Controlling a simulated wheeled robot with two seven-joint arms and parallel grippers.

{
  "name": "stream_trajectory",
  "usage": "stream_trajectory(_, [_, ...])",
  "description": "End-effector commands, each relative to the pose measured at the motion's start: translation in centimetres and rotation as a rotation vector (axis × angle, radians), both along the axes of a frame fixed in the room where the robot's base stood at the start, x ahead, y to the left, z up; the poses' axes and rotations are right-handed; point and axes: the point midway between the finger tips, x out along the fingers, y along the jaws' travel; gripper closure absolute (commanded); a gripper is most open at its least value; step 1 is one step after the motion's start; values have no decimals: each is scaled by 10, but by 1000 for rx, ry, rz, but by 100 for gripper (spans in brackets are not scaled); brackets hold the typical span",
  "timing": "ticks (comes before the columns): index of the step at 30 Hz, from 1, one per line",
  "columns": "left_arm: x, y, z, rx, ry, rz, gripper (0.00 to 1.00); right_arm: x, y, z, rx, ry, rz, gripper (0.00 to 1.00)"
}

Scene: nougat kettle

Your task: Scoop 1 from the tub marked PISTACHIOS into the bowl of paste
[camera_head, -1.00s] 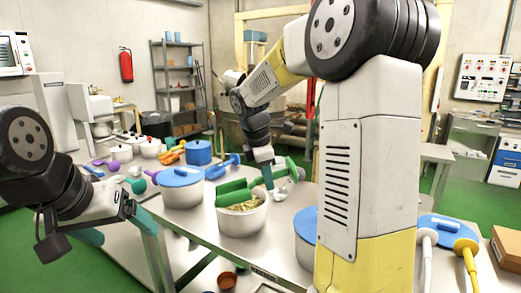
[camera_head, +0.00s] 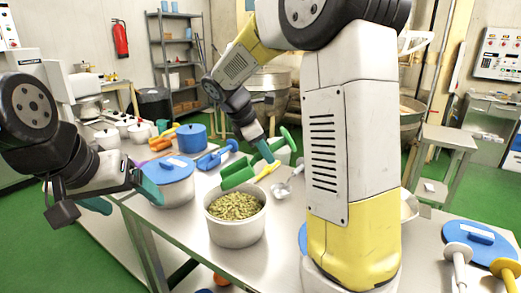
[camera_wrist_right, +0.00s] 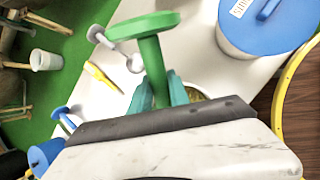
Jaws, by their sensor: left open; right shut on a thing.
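An uncovered white tub (camera_head: 237,233) full of greenish-yellow nuts stands on the steel table in the head view; no label on it is readable. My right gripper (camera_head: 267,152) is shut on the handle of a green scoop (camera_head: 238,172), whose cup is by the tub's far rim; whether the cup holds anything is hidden. The scoop's handle end (camera_wrist_right: 145,28) shows in the right wrist view, with the teal fingers (camera_wrist_right: 160,92) around it. My left gripper (camera_head: 122,196) is open and empty at the table's left edge. I cannot make out a bowl of paste.
A blue-lidded tub (camera_head: 172,172) stands left of the open tub. A yellow utensil (camera_head: 268,170) and a metal scoop (camera_head: 281,189) lie beyond the tub. My right arm hides the table's right middle.

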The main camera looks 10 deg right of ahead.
Motion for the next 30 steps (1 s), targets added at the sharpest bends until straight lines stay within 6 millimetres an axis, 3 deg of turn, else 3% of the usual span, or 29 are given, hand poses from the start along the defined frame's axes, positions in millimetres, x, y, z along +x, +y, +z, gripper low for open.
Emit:
stream_trajectory(22, [0, 0, 0, 0, 0, 0, 15, 4, 66, -21, -564, 24, 5, 100])
stream_trajectory(30, [0, 0, 0, 0, 0, 0, 15, 4, 67, -44, -565, 25, 1, 100])
